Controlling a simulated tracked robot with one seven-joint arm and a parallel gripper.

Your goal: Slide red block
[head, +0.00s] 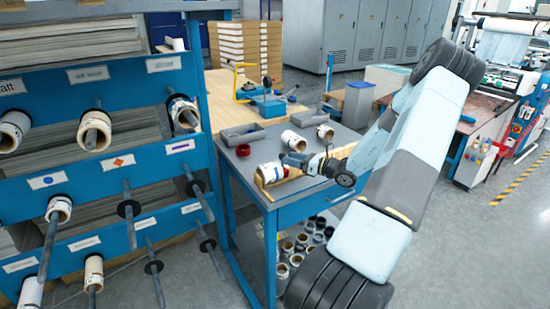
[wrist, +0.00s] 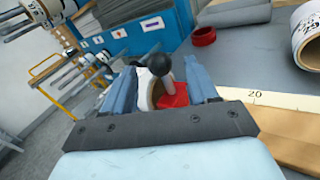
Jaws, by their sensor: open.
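In the wrist view, a red block (wrist: 174,100) sits between the two fingers of my gripper (wrist: 162,75). A post with a black ball knob (wrist: 159,64) rises at the block. My gripper is open, with one finger on each side of the block and knob; I cannot tell whether either finger touches them. A white roll with a brown core (wrist: 145,88) stands just behind the block, partly hidden by the fingers. In the head view, my gripper (head: 288,162) is low over the front of the blue bench, and the block is mostly hidden there.
A wooden strip with a scale marked 20 (wrist: 270,110) runs along the bench (head: 300,192). A red ring (head: 243,150), white rolls (head: 294,140) and a grey tray (head: 243,134) lie behind. A blue rack with rolls on rods (head: 90,75) stands left.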

